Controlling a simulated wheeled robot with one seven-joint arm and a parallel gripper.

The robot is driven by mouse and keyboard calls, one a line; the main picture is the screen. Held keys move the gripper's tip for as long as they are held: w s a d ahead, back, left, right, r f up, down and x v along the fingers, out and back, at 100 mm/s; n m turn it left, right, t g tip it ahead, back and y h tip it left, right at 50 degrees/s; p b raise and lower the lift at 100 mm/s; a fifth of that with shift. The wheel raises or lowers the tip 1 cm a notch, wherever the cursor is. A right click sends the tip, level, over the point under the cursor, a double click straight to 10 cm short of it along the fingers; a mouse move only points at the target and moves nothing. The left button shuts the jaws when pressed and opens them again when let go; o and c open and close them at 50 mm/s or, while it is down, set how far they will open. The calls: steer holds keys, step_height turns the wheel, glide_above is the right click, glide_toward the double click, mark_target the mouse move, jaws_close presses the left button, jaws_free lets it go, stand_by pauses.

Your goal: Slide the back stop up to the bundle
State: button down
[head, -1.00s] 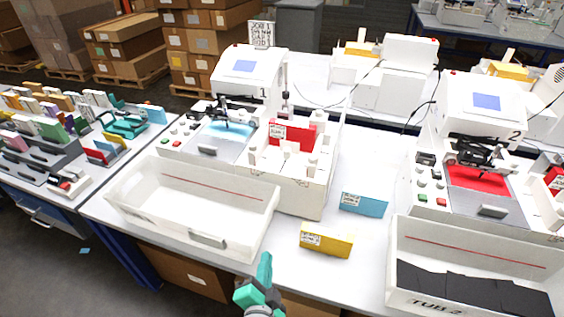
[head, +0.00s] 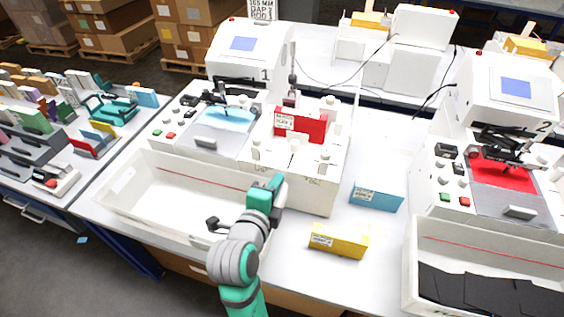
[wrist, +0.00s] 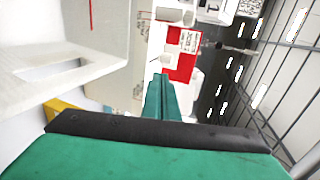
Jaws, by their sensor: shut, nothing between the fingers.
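A white open-topped unit (head: 297,180) is at the right side of machine 1 in the head view. A red labelled block (head: 312,129) stands upright in it, among small white posts and blocks. I cannot tell for sure which of these parts is the back stop or the bundle. My gripper (head: 275,182) is shut and empty, in front of this unit and by the right end of the white bin. In the wrist view the closed teal fingers (wrist: 161,80) point toward the unit, with the red block (wrist: 181,54) beyond them and apart.
A white bin (head: 130,185) lies left of my gripper. A blue block (head: 376,196) and a yellow block (head: 339,240) lie on the table to the right. Machine 2 (head: 505,90) and a bin of black pieces (head: 475,240) stand farther right.

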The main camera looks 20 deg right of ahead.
glide_toward(293, 149)
steer(key=x, duration=0.5)
steer(key=shift+f, duration=0.2)
steer(key=shift+w+d, duration=0.4)
